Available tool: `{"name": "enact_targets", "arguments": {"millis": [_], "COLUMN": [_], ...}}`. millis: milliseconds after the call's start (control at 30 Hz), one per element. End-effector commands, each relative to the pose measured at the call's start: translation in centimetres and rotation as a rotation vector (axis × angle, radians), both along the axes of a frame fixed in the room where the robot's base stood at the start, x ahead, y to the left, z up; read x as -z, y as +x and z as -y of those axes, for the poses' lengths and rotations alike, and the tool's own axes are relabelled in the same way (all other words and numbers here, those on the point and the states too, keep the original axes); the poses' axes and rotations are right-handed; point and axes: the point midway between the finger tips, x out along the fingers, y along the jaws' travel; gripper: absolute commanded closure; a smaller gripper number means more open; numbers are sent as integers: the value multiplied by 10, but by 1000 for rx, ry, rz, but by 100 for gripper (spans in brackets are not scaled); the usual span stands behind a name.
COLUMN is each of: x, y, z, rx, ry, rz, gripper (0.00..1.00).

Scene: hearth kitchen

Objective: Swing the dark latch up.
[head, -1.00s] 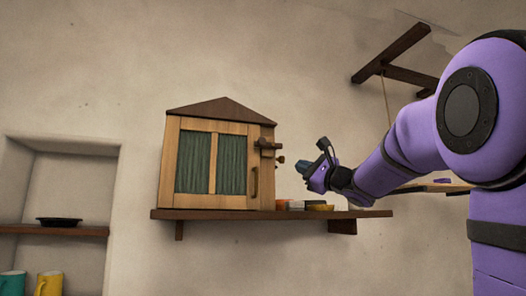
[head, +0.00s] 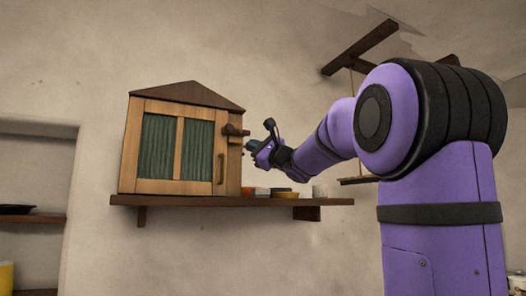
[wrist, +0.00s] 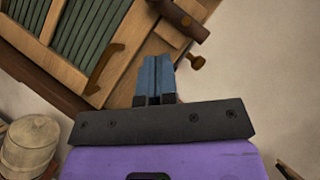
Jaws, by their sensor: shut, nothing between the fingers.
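The dark latch (head: 235,130) is a short dark wooden bar lying about level across the right edge of the cabinet door. It also shows at the top of the wrist view (wrist: 183,18). The door (head: 175,147) is shut, with green curtain panels and a wooden handle (head: 221,168) below the latch. My gripper (head: 249,146) is just right of the cabinet, a little below the latch. In the wrist view its blue fingers (wrist: 155,75) are together and empty, pointing toward the cabinet's right side. I cannot tell whether they touch it.
A small wooden knob (wrist: 196,62) sticks out beside the latch. The cabinet stands on a dark wall shelf (head: 170,201). Several small items, one of them yellow (head: 285,194), sit on the shelf below my gripper. A wooden bracket (head: 360,46) hangs at the upper right.

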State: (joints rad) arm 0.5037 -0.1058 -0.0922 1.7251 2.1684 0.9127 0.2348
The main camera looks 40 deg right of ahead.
Motion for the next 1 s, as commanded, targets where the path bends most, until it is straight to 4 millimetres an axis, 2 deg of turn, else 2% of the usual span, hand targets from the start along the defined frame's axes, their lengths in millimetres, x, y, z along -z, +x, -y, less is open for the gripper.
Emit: {"name": "enact_targets", "arguments": {"millis": [167, 300, 500, 1000], "x": [-13, -28, -38, -40], "y": [29, 33, 38, 39], "z": [-6, -20, -29, -28], "rx": [0, -1, 0, 1], "ry": [1, 1, 1, 8], "rz": [0, 0, -1, 2], "gripper": [100, 100, 100, 100]}}
